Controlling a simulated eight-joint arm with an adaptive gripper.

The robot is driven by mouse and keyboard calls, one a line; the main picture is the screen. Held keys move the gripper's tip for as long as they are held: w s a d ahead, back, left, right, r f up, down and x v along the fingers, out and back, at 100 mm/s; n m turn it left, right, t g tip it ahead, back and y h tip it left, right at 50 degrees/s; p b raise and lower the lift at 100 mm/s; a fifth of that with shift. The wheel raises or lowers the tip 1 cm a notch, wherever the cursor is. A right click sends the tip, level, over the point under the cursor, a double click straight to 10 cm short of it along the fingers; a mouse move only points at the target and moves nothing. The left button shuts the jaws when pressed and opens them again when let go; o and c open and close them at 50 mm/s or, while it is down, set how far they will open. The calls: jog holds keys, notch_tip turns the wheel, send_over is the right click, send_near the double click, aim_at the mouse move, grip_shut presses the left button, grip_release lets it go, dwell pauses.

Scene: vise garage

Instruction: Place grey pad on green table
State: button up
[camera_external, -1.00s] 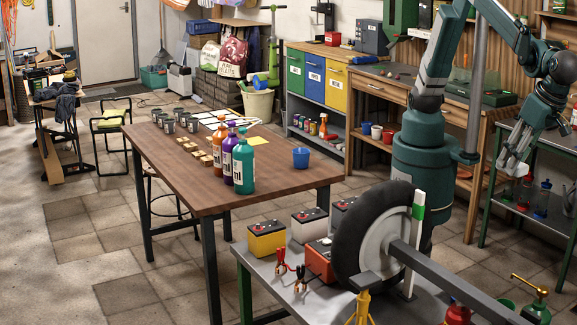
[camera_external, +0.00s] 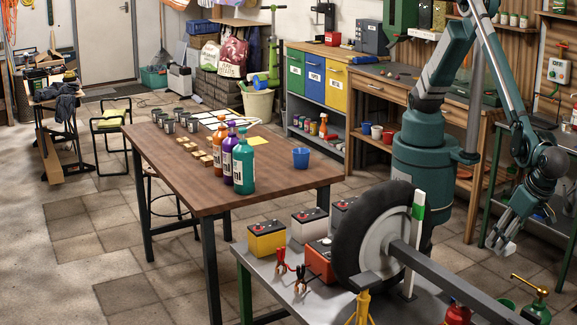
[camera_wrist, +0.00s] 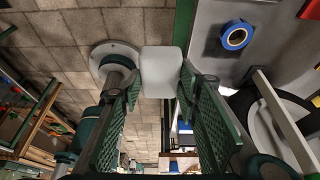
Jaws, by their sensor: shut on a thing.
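My gripper (camera_external: 502,240) hangs low at the right in the external view, between the front bench and the green-framed table. In the wrist view my gripper (camera_wrist: 160,85) has its two green, ribbed fingers on either side of a pale grey pad (camera_wrist: 163,72) with rounded corners, and is shut on it. The pad is held in the air over the tiled floor. The green-framed table (camera_external: 487,215) stands at the right edge in the external view, partly hidden by my arm. Which table the task calls green is not certain, as the front bench (camera_external: 242,290) also has a green leg.
The front bench carries a wheel with a black tyre (camera_external: 372,235), batteries (camera_external: 267,238) and clamps. A blue tape roll (camera_wrist: 237,35) lies on a grey surface in the wrist view. A red bottle (camera_external: 457,313) stands near the front. Tiled floor lies open below my gripper.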

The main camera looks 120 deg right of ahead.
notch_tip(320, 180, down, 10)
jog(key=shift+f, duration=0.25)
dwell(0.3)
jog(key=w+d+b, duration=0.1)
jog(key=w+d, duration=0.8)
jog(key=w, duration=0.1)
jog(key=shift+d, duration=0.15)
jog(key=w+d, duration=0.3)
jog(key=shift+b, duration=0.4)
jog(key=shift+w+f, duration=0.1)
jog(key=shift+f, duration=0.2)
jog(key=shift+f+b, duration=0.15)
jog(key=shift+b, duration=0.15)
jog(key=o, duration=0.5)
